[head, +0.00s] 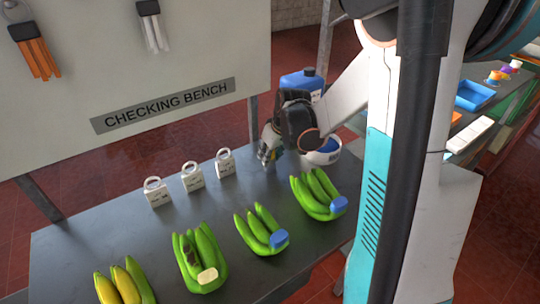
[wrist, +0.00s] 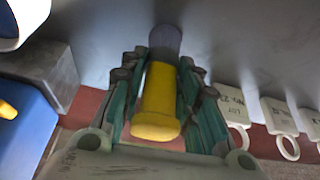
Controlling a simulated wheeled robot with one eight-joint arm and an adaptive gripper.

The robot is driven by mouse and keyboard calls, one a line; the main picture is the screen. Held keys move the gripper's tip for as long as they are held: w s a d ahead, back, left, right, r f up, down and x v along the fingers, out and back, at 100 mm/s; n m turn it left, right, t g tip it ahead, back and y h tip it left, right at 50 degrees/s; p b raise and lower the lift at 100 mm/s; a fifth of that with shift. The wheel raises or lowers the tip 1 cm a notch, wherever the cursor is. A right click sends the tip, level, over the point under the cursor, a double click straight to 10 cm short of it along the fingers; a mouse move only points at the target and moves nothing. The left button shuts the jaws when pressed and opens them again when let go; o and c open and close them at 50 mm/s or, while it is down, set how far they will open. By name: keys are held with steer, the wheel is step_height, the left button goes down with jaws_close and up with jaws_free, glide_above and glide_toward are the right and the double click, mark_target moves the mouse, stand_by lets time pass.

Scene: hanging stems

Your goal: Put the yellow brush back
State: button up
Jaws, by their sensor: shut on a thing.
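The yellow brush (wrist: 157,100) lies between my gripper's (wrist: 160,85) green-sided fingers in the wrist view. The fingers are shut on its yellow handle, and its grey end points away over the grey bench top. In the head view my gripper (head: 268,158) is low over the back of the checking bench, right of the white tags. The brush is mostly hidden there by the gripper. I cannot tell whether its grey end touches the bench.
White tags (head: 192,177) stand along the bench (head: 75,240), with green banana hands (head: 261,230) in front. A blue jug (head: 302,82) and white tub (head: 322,153) are close to my gripper. Orange (head: 38,55) and white (head: 153,32) bundles hang on the board (head: 190,70).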

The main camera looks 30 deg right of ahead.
steer(key=o, duration=1.2)
steer(key=shift+f, duration=0.1)
steer(key=p+v, duration=0.4)
steer(key=v, duration=0.8)
